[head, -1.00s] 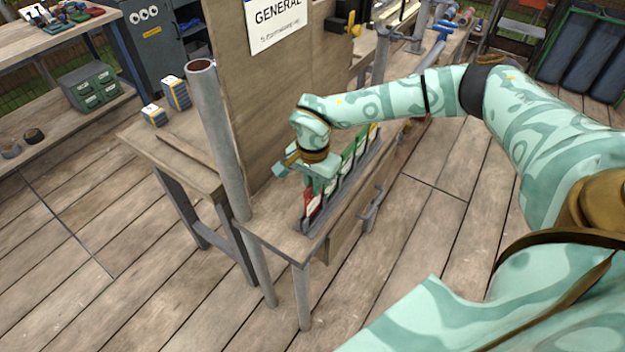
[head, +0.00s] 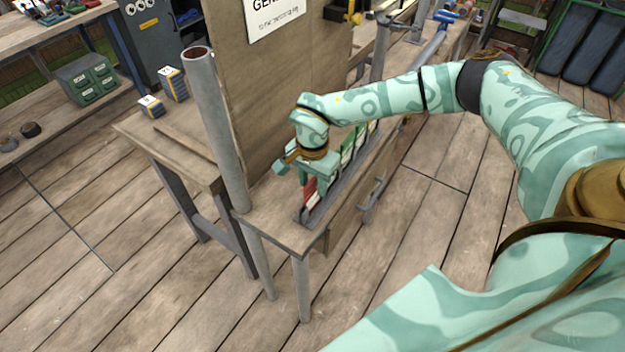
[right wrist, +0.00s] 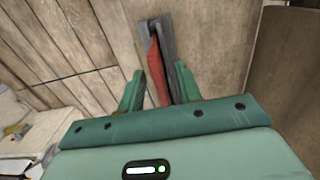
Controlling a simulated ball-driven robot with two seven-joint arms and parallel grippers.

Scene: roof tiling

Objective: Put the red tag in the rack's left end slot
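The red tag (head: 309,189) stands at the near, left end of the grey rack (head: 310,219) on the bench edge. My right gripper (head: 311,172) is right above it, partly covering its top. In the right wrist view the red tag (right wrist: 156,76) shows between my two fingers (right wrist: 160,90), with a gap on each side. The fingers are open and do not appear to touch it. The tag looks to be within the rack's end, slightly tilted; its lower edge is hidden. My left gripper is out of view.
Green tags (head: 348,148) stand in the rack further along. A grey upright pipe (head: 215,125) and a wooden board (head: 262,95) with a sign stand beside and behind the rack. Small boxes (head: 172,84) sit on the bench at left. The floor in front is clear.

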